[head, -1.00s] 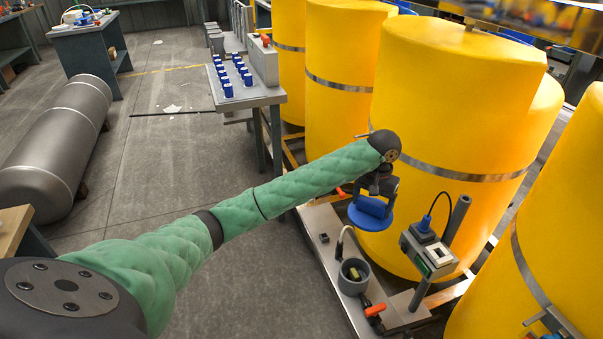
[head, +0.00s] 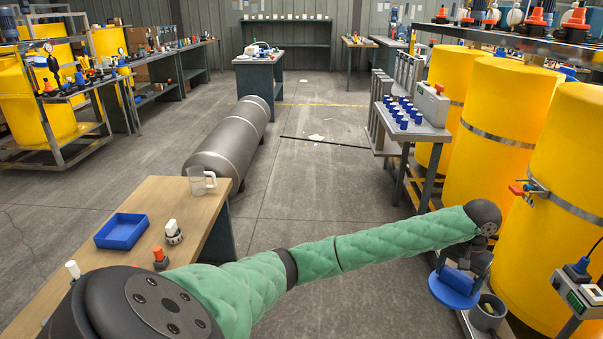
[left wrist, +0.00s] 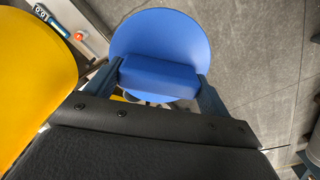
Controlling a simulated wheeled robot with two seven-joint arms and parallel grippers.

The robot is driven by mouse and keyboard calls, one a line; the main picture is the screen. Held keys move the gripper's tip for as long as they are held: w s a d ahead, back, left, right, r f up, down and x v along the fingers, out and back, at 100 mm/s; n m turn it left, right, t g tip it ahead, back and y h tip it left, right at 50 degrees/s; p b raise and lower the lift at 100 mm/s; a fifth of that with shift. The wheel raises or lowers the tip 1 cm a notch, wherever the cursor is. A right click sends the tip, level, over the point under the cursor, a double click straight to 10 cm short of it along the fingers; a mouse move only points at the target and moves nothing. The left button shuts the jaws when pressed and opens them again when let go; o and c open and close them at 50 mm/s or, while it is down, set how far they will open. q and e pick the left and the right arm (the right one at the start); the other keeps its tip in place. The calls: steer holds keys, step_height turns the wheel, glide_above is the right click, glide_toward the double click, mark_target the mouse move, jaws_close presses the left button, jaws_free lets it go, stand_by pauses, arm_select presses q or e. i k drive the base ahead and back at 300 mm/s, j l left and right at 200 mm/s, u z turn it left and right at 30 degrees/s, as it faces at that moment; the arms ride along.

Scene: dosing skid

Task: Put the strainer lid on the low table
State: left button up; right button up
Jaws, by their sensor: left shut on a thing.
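The strainer lid (head: 452,291) is a blue disc with a thick blue block grip. My left gripper (head: 466,270) is shut on the block and holds the lid in the air at the lower right of the head view. In the left wrist view the lid (left wrist: 160,32) sits between the two fingers of my left gripper (left wrist: 160,76). The low table (head: 163,190) with a wooden top stands at the left, well away from the lid. The grey strainer cup (head: 487,316) is beside the lid, open at the top. My right gripper is out of view.
On the low table are a blue tray (head: 121,232), a clear jug (head: 201,183), a white-and-grey part (head: 173,232) and an orange-topped part (head: 160,258). Bare wood shows between them. Yellow tanks (head: 490,150) line the right. A grey cylinder (head: 232,143) lies beyond the table.

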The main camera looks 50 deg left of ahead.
mark_target(187, 216)
steer(key=u, duration=1.4)
steer(key=j, duration=0.1)
